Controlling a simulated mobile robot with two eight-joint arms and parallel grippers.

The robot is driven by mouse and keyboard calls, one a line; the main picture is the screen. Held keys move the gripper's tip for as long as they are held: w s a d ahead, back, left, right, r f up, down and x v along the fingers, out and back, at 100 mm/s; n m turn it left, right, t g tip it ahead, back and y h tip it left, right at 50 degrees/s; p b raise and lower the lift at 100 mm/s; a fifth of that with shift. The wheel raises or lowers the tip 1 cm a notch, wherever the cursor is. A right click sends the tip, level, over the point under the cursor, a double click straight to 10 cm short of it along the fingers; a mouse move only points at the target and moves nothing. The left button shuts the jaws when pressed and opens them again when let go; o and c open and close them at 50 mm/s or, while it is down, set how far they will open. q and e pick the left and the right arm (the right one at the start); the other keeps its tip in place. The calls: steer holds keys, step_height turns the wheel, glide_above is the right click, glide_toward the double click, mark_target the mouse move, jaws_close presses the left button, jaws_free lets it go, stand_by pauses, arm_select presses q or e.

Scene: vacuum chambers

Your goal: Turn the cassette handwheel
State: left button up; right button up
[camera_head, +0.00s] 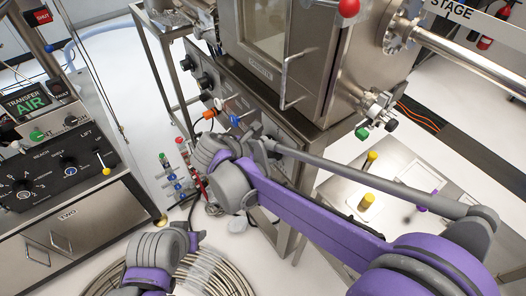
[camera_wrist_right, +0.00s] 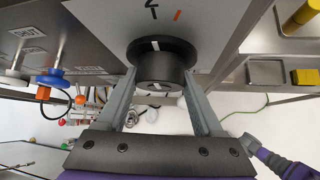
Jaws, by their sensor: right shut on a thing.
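A dark round handwheel (camera_wrist_right: 160,62) with white marks on its rim and hub sits on a grey panel in the right wrist view. A "2" and an orange tick are printed on the panel above it. My right gripper (camera_wrist_right: 160,80) is shut on the handwheel, with one finger on each side of its hub. In the head view my right gripper (camera_head: 262,138) is at the front panel below the steel chamber (camera_head: 262,72), and the handwheel is hidden there. My left arm shows at the lower left, but its gripper is not visible.
Left of the handwheel are a blue knob (camera_wrist_right: 50,80) and a white knob (camera_wrist_right: 14,77) on stems. A control cart (camera_head: 75,235) stands at the left. A coiled hose (camera_head: 215,270) lies on the floor. A table with yellow pieces (camera_head: 367,200) is at the right.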

steer(key=shift+s+d+f+m+t+y+b, duration=0.1)
steer(key=shift+m+t+y+b, duration=0.3)
steer(key=shift+t, duration=0.4)
steer(key=shift+m+t+y, duration=0.4)
steer(key=shift+m+t, duration=0.2)
steer(key=shift+t, duration=0.1)
steer(key=o, duration=1.4)
steer(key=shift+c, duration=0.2)
steer(key=v, duration=1.1)
